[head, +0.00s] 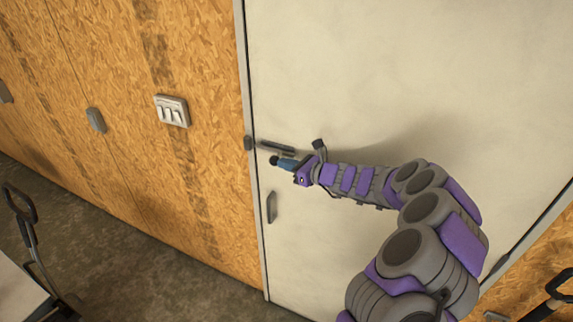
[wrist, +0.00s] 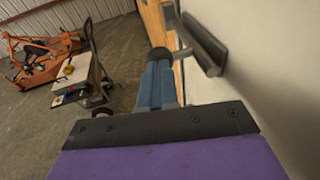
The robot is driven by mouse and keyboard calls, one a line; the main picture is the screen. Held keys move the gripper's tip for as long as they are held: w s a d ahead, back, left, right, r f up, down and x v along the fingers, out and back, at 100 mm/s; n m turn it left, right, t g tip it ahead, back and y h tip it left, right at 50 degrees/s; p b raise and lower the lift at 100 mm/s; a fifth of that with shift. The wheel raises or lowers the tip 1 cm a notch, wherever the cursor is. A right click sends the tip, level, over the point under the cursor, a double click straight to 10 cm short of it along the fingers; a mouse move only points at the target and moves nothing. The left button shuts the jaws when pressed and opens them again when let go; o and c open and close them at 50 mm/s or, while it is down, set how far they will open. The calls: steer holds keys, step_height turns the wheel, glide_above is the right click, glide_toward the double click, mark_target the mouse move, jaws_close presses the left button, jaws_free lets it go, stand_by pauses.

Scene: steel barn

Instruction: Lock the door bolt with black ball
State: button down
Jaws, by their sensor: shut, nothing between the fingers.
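A white door (head: 400,80) fills the right of the head view. Its dark bolt bar (head: 277,146) lies across the door near its left edge, level with a small catch (head: 248,142) on the frame. The bar also shows in the wrist view (wrist: 203,45), right of the fingers. A black ball (head: 274,160) is at the tips of my gripper's blue fingers; the wrist view also shows it (wrist: 158,55). My gripper (head: 283,162) is shut, with nothing between its fingers, just below the bar. I cannot tell whether the fingertips touch the ball.
A dark door handle (head: 271,207) is below the bolt. A switch plate (head: 172,110) is on the wooden wall (head: 100,60) to the left. A cart (wrist: 88,75) and an orange machine (wrist: 35,55) stand away on the open floor (wrist: 30,115).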

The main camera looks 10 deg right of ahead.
mark_target(276, 158)
steer(key=shift+a+r+x, duration=0.1)
steer(key=shift+r+x, duration=0.05)
steer(key=shift+x, duration=0.75)
steer(key=shift+a+r+x, duration=0.15)
steer(key=shift+r+x, duration=0.05)
steer(key=shift+x, duration=0.7)
steer(key=shift+s, duration=0.2)
